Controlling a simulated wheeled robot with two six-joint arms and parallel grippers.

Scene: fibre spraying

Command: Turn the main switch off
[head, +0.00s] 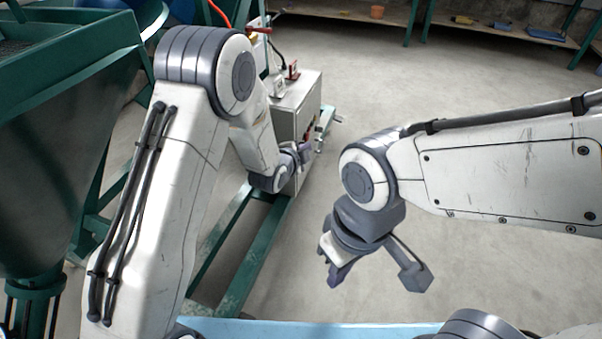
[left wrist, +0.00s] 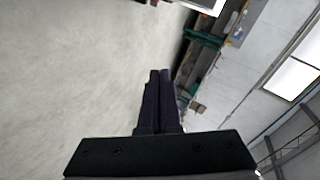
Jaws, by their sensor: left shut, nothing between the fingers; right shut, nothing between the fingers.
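A grey control cabinet (head: 296,104) stands on a green frame, right of the large green hopper. Small dark and red parts (head: 311,131) show on its right-hand face; I cannot tell which one is the main switch, or its position. My left gripper (head: 306,152) is low beside that face, its fingers shut and empty; I cannot tell if it touches anything. In the left wrist view its dark fingers (left wrist: 160,76) lie together, and no switch is clear there.
The green hopper (head: 60,130) fills the left side. Green frame beams (head: 258,248) run along the floor below the cabinet. Small red-topped parts (head: 293,70) sit on top of the cabinet. A shelf (head: 480,22) with several items stands at the back. The floor between is clear.

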